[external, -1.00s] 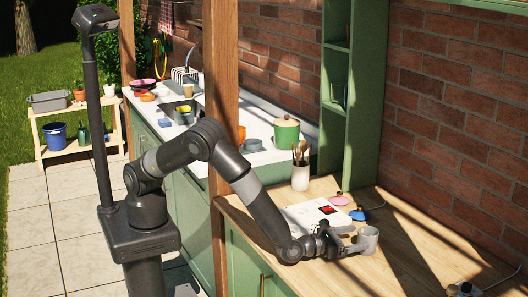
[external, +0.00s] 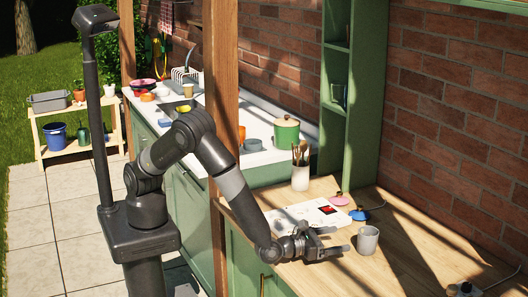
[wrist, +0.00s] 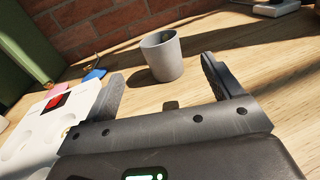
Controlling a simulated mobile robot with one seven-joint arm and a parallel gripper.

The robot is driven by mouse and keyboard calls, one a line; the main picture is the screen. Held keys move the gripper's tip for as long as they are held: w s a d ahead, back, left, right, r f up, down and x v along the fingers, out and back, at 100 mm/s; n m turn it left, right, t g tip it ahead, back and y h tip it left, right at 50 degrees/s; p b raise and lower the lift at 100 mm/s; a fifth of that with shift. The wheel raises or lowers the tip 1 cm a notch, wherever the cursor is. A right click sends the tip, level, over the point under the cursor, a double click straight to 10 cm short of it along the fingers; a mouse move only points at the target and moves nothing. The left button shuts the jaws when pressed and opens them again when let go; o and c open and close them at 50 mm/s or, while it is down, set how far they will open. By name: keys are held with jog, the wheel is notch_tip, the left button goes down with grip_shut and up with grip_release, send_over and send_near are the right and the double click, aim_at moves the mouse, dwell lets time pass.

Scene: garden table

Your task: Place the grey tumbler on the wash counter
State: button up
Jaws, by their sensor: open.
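The grey tumbler (external: 367,241) stands upright on the wooden counter (external: 420,262), right of my gripper (external: 340,240). In the wrist view the tumbler (wrist: 161,56) stands beyond the fingertips, between their lines and apart from both. My gripper (wrist: 160,78) is open and empty, low over the counter. The white wash counter (external: 262,159) is to the left in the external view, past the wooden post, with a sink at its far part.
A utensil holder (external: 300,177) stands near the wooden post (external: 221,120). A green pot (external: 285,131) and grey bowl (external: 253,145) occupy the wash counter.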

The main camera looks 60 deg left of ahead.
aim_at(369, 238)
jog(key=w+r, duration=0.5)
jog(key=r, duration=0.1)
jog(key=f, duration=0.7)
jog(key=shift+s+d+f, duration=0.3)
jog(key=shift+d+f, duration=0.1)
jog(key=shift+w+d+f, duration=0.15)
jog(key=shift+w, duration=0.4)
jog(key=x, duration=0.6)
jog(key=shift+w, duration=0.2)
jog(key=shift+c, duration=0.4)
jog(key=c, duration=1.1)
jog(key=shift+o, duration=0.2)
